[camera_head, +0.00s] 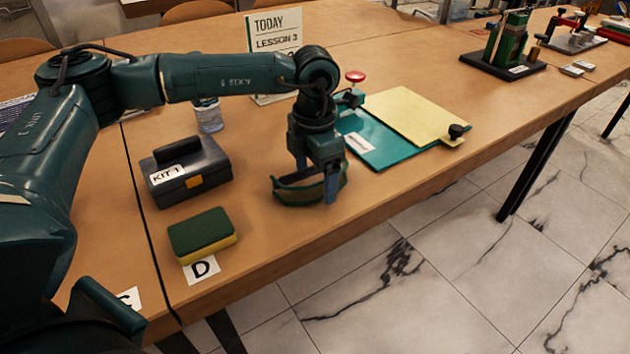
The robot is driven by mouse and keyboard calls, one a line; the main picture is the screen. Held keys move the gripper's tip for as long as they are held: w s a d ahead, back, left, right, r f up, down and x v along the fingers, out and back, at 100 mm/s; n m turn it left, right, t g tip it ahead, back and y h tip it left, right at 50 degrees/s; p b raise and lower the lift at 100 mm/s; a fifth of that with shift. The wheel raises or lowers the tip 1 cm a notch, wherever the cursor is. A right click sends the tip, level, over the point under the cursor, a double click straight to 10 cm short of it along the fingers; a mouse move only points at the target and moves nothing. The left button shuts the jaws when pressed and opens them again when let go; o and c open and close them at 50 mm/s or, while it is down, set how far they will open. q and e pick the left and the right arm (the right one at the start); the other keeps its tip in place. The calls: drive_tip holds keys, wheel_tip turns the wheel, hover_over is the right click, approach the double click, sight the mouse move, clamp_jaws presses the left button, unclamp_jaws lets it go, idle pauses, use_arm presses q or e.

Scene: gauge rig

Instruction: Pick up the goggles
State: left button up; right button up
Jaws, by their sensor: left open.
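The goggles (297,195), dark green with a curved band, rest on the wooden table near its front edge. My left gripper (316,181) points down right over them, its fingers apart at the goggles' right part. One finger reaches down in front of the goggles and the other is partly behind them. I cannot tell whether the fingers touch them. The gripper covers part of the goggles. My right gripper is not in view.
A black case labelled KIT 1 (186,172) and a green-yellow sponge (202,236) by a card D (203,268) stand left. A teal board with a yellow sheet (407,115) lies right. Behind are a bottle (208,118) and a lesson sign (275,31). A green rig (507,45) stands far right.

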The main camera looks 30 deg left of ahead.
use_arm(q)
drive_tip(key=shift+f, duration=0.1)
drive_tip(key=c, duration=1.1)
